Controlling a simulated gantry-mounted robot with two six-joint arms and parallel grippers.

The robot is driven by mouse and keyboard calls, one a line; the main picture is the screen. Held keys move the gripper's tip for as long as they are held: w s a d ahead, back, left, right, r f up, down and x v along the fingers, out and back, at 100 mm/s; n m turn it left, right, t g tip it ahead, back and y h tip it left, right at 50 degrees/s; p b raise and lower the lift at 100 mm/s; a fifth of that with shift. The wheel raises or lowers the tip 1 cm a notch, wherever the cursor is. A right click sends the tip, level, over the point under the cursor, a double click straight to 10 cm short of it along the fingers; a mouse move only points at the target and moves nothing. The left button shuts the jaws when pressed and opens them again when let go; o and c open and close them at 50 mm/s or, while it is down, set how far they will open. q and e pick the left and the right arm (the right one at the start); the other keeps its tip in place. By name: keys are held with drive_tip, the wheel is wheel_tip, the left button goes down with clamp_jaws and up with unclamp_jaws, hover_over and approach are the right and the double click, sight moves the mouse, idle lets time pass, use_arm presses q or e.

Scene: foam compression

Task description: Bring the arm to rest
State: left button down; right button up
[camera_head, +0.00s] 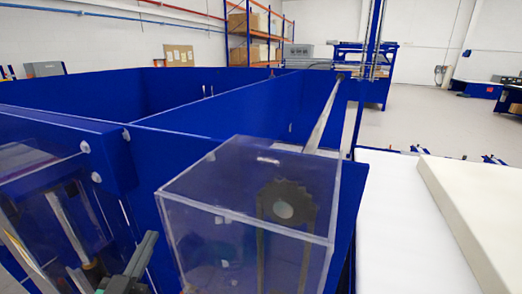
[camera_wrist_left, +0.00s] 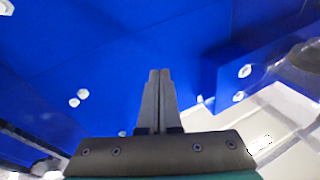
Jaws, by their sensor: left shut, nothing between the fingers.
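My left gripper (camera_head: 150,240) shows at the bottom left of the head view, in front of the blue machine panels and left of the clear box. In the left wrist view its two fingers (camera_wrist_left: 159,75) lie together, shut with nothing between them, pointing at blue panels. It is apart from the foam, which is far to the right. A thick cream foam slab (camera_head: 480,200) lies at the right of the head view, cut off by the frame edge. My right gripper is not in view.
A clear box (camera_head: 250,200) with a dark toothed wheel (camera_head: 287,205) inside stands at the middle. Blue machine walls (camera_head: 215,110) fill the left. A white surface (camera_head: 390,225) lies beside the foam. Shelving (camera_head: 255,35) stands far back. Open floor (camera_head: 410,120) shows behind the foam.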

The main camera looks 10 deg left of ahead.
use_arm(q)
drive_tip(key=s+d+r+t+h+p, duration=0.1)
drive_tip(key=s+d+r, duration=0.3)
drive_tip(key=r, duration=0.7)
drive_tip(key=s+d+r+t+h+p, duration=0.1)
drive_tip(key=s+d+r+t+h, duration=0.2)
drive_tip(key=r, duration=0.9)
drive_tip(key=s+d+r+m+t+h+p, duration=0.1)
drive_tip(key=s+d+r+t, duration=0.2)
drive_tip(key=r, duration=0.8)
drive_tip(key=s+d, duration=0.2)
drive_tip(key=d, duration=0.2)
drive_tip(key=shift+d+r+t+h, duration=0.3)
drive_tip(key=shift+h, duration=0.1)
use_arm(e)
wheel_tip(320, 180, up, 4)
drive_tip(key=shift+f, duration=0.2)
